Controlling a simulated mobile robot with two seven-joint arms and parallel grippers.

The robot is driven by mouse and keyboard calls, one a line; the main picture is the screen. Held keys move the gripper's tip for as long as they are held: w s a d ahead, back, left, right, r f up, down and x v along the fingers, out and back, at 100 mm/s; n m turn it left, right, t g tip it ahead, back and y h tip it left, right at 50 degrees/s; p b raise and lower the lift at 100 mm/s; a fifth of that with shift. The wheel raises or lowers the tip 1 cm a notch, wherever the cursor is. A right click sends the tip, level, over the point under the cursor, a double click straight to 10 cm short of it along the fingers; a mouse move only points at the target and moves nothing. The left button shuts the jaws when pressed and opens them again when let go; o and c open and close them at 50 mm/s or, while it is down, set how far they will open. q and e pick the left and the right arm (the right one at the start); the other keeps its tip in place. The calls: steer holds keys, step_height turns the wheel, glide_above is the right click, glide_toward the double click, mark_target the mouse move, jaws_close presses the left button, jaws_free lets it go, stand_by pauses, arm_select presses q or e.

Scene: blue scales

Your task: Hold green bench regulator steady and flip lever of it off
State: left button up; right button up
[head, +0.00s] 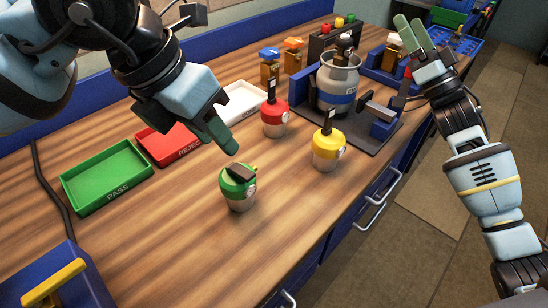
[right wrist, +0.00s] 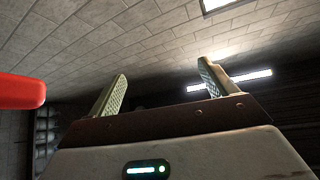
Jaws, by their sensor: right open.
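The green bench regulator (head: 238,194) stands upright on the wooden bench, with a silver lower body and a green top. Its dark lever (head: 236,172) lies low across the top, unlike the upright levers on the red and yellow regulators. My left gripper (head: 227,143) hangs above and slightly left of the green regulator, apart from it. Its fingers overlap in the head view, so their opening is unclear. My right gripper (head: 410,27) is raised at the far right, open and empty. Its spread fingers also show in the right wrist view (right wrist: 160,90).
A red regulator (head: 274,124) and a yellow regulator (head: 326,156) stand behind and right. A grey cylinder (head: 337,82) sits in a fixture. Green PASS (head: 75,203), red REJECT (head: 149,150) and white (head: 262,100) trays lie left and behind. The front bench is clear.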

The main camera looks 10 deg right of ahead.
steer(key=s+a+f+n+g+y, duration=0.2)
steer(key=s+a+n+g+y, duration=0.5)
steer(key=a+g, duration=0.4)
steer(key=s+a+f+n+g+y, duration=0.1)
steer(key=s+a+n+g+y, duration=0.35)
steer(key=a+n+g, duration=0.65)
steer(key=g+h, duration=0.2)
steer(key=h, duration=0.5)
glide_toward(234, 183)
steer(key=shift+w+a+f, duration=0.85)
steer(key=shift+a+f, duration=0.25)
steer(key=shift+f, duration=0.1)
steer(key=shift+w+a+f+h, duration=0.1)
steer(key=shift+a+f+h, duration=0.05)
steer(key=shift+f+h, duration=0.1)
steer(key=shift+x, duration=3.9)
steer(key=c, duration=1.3)
